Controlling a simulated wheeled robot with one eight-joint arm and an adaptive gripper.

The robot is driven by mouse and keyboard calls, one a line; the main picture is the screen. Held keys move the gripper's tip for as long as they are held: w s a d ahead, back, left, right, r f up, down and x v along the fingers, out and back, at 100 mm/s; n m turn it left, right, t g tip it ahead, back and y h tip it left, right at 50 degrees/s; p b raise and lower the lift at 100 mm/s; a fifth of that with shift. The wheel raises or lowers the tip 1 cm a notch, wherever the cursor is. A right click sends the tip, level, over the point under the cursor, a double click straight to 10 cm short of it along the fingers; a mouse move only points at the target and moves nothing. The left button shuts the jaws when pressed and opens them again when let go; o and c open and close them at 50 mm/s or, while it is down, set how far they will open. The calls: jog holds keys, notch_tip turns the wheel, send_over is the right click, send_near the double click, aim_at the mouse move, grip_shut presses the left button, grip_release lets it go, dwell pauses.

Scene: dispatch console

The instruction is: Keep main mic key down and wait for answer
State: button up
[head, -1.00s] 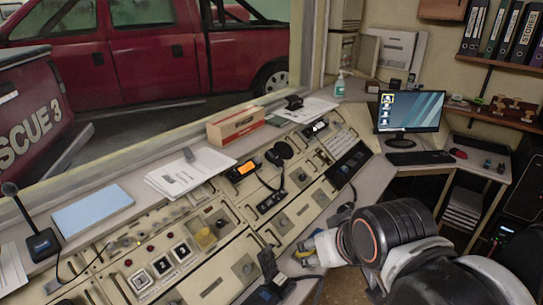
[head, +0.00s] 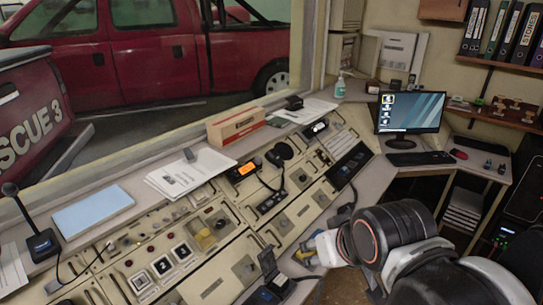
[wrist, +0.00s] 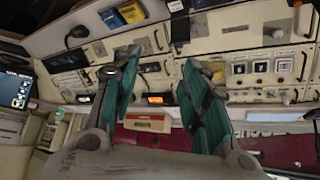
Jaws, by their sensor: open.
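A desk microphone (head: 41,242) with a dark base and gooseneck stands on the console's left end in the head view. I cannot make out its key, and no label marks it as the main mic. A radio with an orange display (head: 243,170) and a handset on a coiled cord sits mid-console. My gripper (wrist: 160,95) is open and empty in the wrist view, its two teal-padded fingers spread apart. In the head view my arm reaches in from the right, over the console's near edge, far from the desk microphone. The fingertips are hard to make out there.
A cardboard box (head: 236,125), papers (head: 190,172) and a blue pad (head: 93,211) lie along the window ledge. A monitor (head: 410,112) and sanitizer bottle (head: 340,87) stand at the back right. A flip-up device (head: 272,280) sits on the near edge, close to my arm.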

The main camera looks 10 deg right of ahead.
grip_shut()
dwell(1.1)
